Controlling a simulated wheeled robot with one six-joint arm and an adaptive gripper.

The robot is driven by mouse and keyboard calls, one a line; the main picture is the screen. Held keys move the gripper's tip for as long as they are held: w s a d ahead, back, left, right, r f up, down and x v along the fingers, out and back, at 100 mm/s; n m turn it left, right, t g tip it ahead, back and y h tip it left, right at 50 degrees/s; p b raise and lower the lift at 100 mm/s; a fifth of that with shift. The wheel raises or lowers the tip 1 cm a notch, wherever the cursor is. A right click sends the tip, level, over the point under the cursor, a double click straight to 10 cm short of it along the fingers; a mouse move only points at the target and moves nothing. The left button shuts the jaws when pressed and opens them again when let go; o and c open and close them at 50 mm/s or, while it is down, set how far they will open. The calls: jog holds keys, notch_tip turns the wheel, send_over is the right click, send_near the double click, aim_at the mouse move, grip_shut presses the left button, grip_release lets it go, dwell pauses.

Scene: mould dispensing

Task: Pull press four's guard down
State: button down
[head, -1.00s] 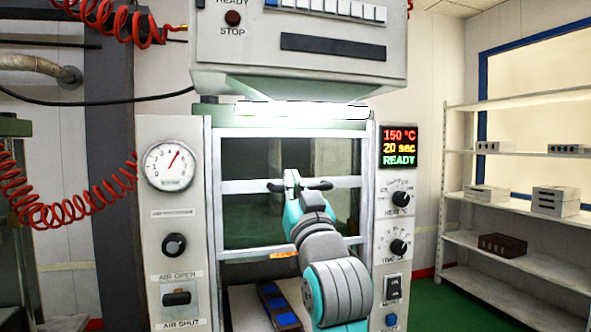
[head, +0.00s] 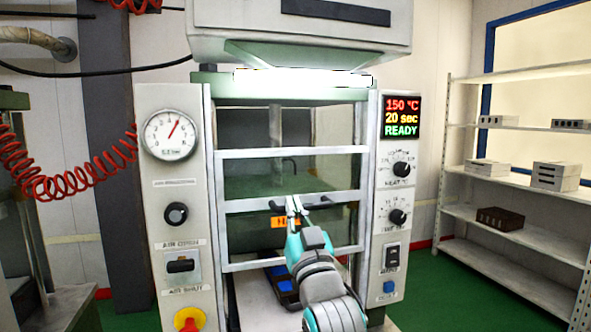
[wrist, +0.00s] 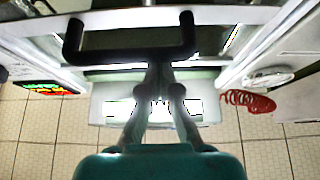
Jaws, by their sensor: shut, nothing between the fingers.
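The press guard (head: 235,154) is a pale metal frame with clear panes, partway down the press opening. A gap shows above its top bar and another below its bottom bar. Its black bar handle (head: 323,203) is on the middle rail and shows large in the wrist view (wrist: 125,55). My gripper (head: 293,204) is at the handle from the front, fingers shut with nothing between them. In the wrist view the fingertips (wrist: 160,72) meet beside the handle's bar; I cannot tell whether they touch it.
A dark mould with blue parts (head: 284,284) lies low inside the press. The air lever (head: 180,265) and gauge (head: 170,135) are on the left post. The display (head: 402,117) and dials are on the right post. Shelves (head: 520,240) stand at the right, with green floor before them.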

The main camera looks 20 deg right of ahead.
notch_tip(320, 180, down, 16)
jog(key=shift+w+f, duration=0.1)
dwell(0.4)
